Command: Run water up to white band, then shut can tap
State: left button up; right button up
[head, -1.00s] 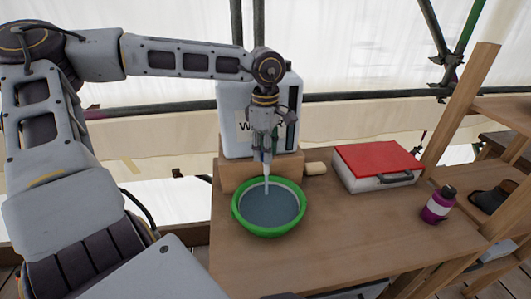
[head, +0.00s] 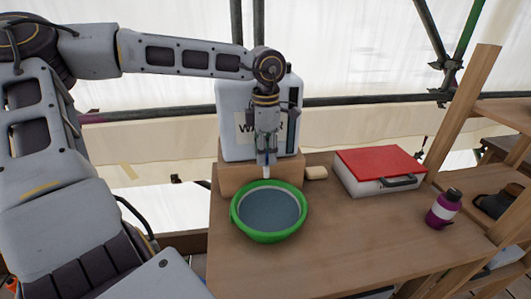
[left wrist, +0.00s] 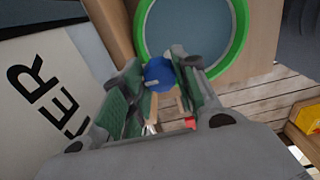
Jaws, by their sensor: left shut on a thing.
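The white water can (head: 230,100) stands on a wooden block at the back of the table. My left gripper (head: 267,150) is at its front, shut on the blue tap handle (left wrist: 157,73), which shows between the fingers in the left wrist view. The white spout (head: 266,171) points down behind the near bowl's rim, and no stream shows below it. The green bowl (head: 240,226) holds grey-blue water (head: 272,210). A thin pale band rings the water inside the rim; the exact level against it is hard to tell. My right gripper is out of view.
A wooden block (head: 235,180) supports the can. The table's front is clear.

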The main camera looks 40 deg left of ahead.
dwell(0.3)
pick_arm(q)
jog(key=o, duration=1)
jog(key=shift+r, duration=6.05)
